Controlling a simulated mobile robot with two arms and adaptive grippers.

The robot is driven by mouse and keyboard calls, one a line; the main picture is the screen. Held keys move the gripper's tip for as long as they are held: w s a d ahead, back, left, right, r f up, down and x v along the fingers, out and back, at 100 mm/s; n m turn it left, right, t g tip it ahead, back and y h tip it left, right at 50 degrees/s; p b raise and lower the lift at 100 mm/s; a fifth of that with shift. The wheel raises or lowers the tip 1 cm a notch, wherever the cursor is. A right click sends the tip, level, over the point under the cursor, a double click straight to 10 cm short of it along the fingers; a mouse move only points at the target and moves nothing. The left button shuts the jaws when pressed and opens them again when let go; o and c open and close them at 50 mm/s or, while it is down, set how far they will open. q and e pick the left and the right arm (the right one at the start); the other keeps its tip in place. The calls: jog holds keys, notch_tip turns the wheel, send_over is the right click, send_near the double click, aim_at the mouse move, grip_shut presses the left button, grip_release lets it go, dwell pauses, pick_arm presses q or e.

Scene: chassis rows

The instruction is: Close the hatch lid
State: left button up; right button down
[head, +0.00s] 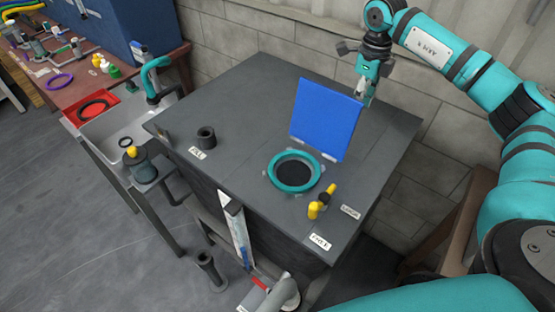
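The hatch lid (325,122) is a flat blue panel standing raised, tilted up from the dark grey top of the unit. In front of its lower edge is a round opening with a teal rim (315,181) and a dark inside, uncovered. My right gripper (365,97) is near the lid's upper right corner, pointing down. It looks empty, but its fingers are small and partly merged in view, so I cannot tell how far they are open or whether they touch the lid. My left gripper is not in view.
A yellow-and-black handle (322,202) stands right of the opening. A short dark cylinder (206,138) stands at the unit's left. A sink with a teal tap (153,75) and a brown bench (60,75) with small items are further left. A block wall (285,58) runs behind.

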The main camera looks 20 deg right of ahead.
jog(key=shift+s+a+f+g, duration=0.15)
jog(key=shift+f, duration=0.35)
jog(key=shift+s+a+f+g, duration=0.1)
jog(key=shift+f+g, duration=0.05)
jog(key=shift+f, duration=0.35)
jog(key=shift+s+a+r, duration=0.2)
jog(key=shift+s+a, duration=0.1)
jog(key=shift+a, duration=0.35)
jog(key=shift+s+a+r, duration=0.2)
jog(key=shift+s+a, duration=0.1)
jog(key=shift+a, duration=0.35)
jog(key=shift+s+a, duration=0.15)
jog(key=shift+a, duration=0.65)
jog(key=shift+s+a, duration=0.8)
jog(key=shift+a, duration=0.55)
notch_tip(320, 180, up, 7)
jog(key=p, duration=0.5)
send_over(350, 112)
jog(key=s+a, duration=0.2)
jog(key=a, duration=0.1)
jog(key=shift+w+d+r, duration=0.15)
jog(key=shift+w, duration=0.05)
